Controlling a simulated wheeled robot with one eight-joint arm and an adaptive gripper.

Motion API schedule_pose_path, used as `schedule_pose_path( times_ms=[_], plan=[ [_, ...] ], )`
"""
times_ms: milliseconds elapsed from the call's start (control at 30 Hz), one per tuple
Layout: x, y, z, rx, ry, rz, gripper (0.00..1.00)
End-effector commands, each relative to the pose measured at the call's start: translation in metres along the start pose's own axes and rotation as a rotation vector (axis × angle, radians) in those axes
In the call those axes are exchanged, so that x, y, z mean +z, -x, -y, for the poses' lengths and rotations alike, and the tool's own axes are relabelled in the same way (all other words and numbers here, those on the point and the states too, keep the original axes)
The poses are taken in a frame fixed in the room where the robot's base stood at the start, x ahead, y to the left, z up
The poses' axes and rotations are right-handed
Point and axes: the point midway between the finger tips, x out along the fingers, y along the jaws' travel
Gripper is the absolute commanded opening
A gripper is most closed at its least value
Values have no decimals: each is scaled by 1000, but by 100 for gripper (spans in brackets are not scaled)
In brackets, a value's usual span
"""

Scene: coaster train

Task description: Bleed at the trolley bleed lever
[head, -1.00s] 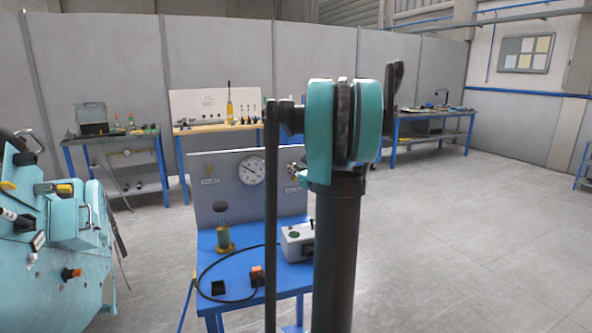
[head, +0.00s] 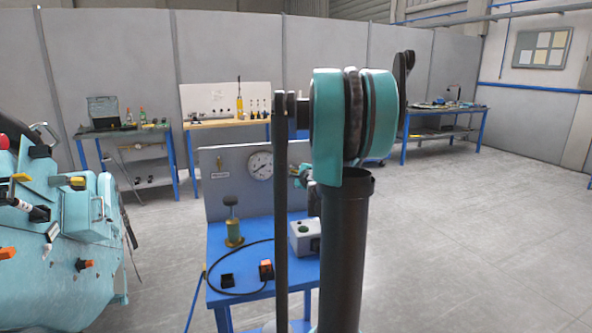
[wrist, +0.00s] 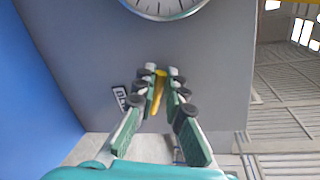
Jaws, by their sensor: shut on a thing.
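A blue trolley (head: 243,265) with an upright grey panel (head: 238,195) stands in the middle of the head view. The panel carries a round gauge (head: 260,166), and its rim shows at the top of the wrist view (wrist: 165,10). My gripper (wrist: 160,75) is at the panel, right of the gauge in the head view, where my arm partly hides it. In the wrist view its fingers are shut on a yellow lever (wrist: 160,79), beside a small label (wrist: 121,97) too small to read.
On the trolley are a brass-coloured pump-like part (head: 234,232), a grey box (head: 304,238) and an orange-and-black switch (head: 266,270) with a black cable. A teal machine (head: 60,250) stands close on the left. Workbenches (head: 225,122) line the back. Floor at right is clear.

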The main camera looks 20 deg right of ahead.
Motion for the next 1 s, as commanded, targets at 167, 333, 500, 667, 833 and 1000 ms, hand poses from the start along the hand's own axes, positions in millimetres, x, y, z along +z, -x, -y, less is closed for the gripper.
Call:
schedule_pose_path(
  times_ms=[167,333,500,667,833,1000],
  plan=[
    [1,-2,-9,1,152,-29,0],
    [-1,-3,-15,1,274,-53,0],
    [-2,-4,-20,0,363,-71,0],
    [-3,-4,-22,1,416,-82,0],
    [-4,-4,-24,1,442,-88,0],
    [-4,-4,-24,0,449,-89,0]
  ],
)
